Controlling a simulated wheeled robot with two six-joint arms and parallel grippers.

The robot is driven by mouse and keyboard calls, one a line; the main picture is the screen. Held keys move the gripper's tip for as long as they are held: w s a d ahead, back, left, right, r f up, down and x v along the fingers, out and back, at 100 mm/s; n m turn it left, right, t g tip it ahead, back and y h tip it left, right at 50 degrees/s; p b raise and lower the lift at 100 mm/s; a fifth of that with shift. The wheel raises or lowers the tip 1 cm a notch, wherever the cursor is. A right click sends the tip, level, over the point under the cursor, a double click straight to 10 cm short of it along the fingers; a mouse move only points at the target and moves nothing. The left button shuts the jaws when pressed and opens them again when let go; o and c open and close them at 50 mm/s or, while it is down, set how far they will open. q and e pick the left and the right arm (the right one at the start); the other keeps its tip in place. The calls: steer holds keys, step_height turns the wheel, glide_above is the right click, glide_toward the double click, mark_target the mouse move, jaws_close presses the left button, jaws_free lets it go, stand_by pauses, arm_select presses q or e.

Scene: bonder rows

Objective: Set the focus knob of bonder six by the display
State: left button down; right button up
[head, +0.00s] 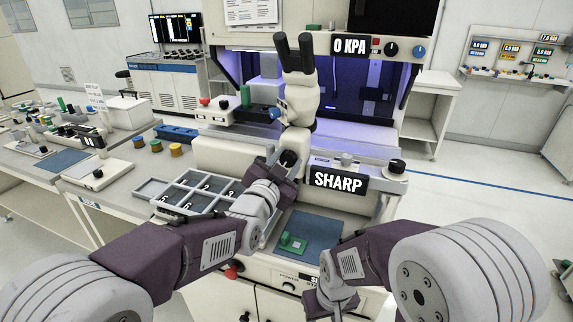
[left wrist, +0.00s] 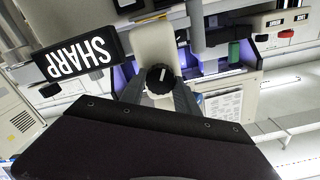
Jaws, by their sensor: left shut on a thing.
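The black focus knob (head: 289,158) sits low on the front of the cream microscope (head: 301,95) of the bonder. In the left wrist view the knob (left wrist: 160,78) shows a white pointer line on its face. My left gripper (head: 284,162) is shut on it, with a grey finger on each side in the left wrist view (left wrist: 159,92). The black display (head: 338,180) beside it reads SHARP; it also shows upside down in the left wrist view (left wrist: 75,60). The right arm comes in at lower right; its gripper fingers are out of view.
A compartment tray (head: 176,213) lies left of my left wrist. A blue mat (head: 318,232) with a small green piece (head: 292,241) is in front. Another black knob (head: 397,166) stands right of the display. A 0 KPA display (head: 351,45) hangs above.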

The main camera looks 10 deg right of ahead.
arm_select(q)
steer(key=shift+m, duration=0.7)
steer(key=c, duration=0.9)
jaws_free()
steer(key=shift+s, duration=0.1)
steer(key=b+v, duration=0.1)
steer(key=v, duration=0.8)
steer(key=shift+a, duration=0.1)
